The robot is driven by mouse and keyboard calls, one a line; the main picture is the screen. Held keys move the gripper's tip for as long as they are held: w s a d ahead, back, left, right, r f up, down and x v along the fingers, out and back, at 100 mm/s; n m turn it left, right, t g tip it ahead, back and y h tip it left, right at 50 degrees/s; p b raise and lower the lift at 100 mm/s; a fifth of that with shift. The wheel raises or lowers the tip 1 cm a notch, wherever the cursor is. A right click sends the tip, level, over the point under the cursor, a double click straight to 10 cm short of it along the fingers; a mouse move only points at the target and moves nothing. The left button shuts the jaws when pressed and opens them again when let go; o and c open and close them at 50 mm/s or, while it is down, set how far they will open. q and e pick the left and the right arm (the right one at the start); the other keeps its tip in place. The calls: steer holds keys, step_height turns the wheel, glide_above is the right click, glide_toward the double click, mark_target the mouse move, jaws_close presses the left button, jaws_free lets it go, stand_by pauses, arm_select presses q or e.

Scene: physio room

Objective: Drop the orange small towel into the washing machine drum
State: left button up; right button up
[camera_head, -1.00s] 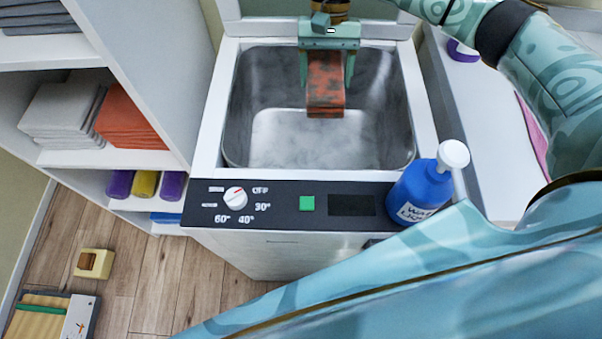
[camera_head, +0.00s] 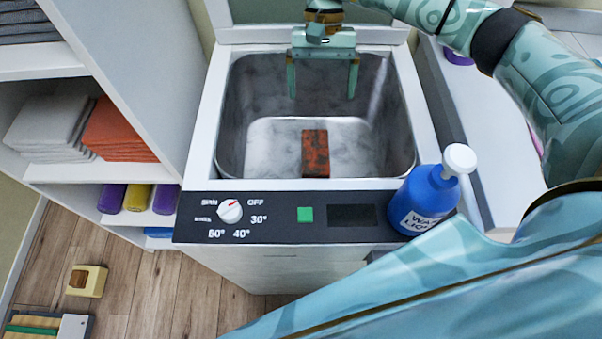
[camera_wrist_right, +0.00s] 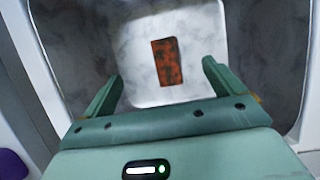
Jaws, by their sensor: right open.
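The orange small towel (camera_head: 315,154), with dark stains, lies inside the metal drum of the washing machine (camera_head: 258,165), on or near its bottom. In the right wrist view the towel (camera_wrist_right: 167,62) shows whole, beyond the fingertips and apart from them. My right gripper (camera_head: 322,92) is open and empty above the back part of the drum, its fingers pointing down. The same gripper (camera_wrist_right: 160,80) shows open in the right wrist view. My left gripper is not in view.
A blue bottle with a white cap (camera_head: 424,197) stands at the front right corner of the machine, by the control panel (camera_head: 290,216). Shelves with folded towels (camera_head: 118,128) and rolls stand at the left. A small yellow box (camera_head: 87,281) is on the floor.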

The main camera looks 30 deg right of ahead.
steer(key=s+a+r+p, duration=0.2)
steer(key=s+r+p, duration=0.2)
steer(key=r+p, duration=0.5)
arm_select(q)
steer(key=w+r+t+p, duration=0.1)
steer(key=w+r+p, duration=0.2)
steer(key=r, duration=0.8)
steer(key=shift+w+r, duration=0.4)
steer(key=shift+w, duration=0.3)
arm_select(e)
steer(key=s+a+r, duration=0.3)
steer(key=s+a, duration=0.1)
steer(key=s, duration=0.4)
steer(key=shift+s+r, duration=0.3)
steer(key=shift+r, duration=0.1)
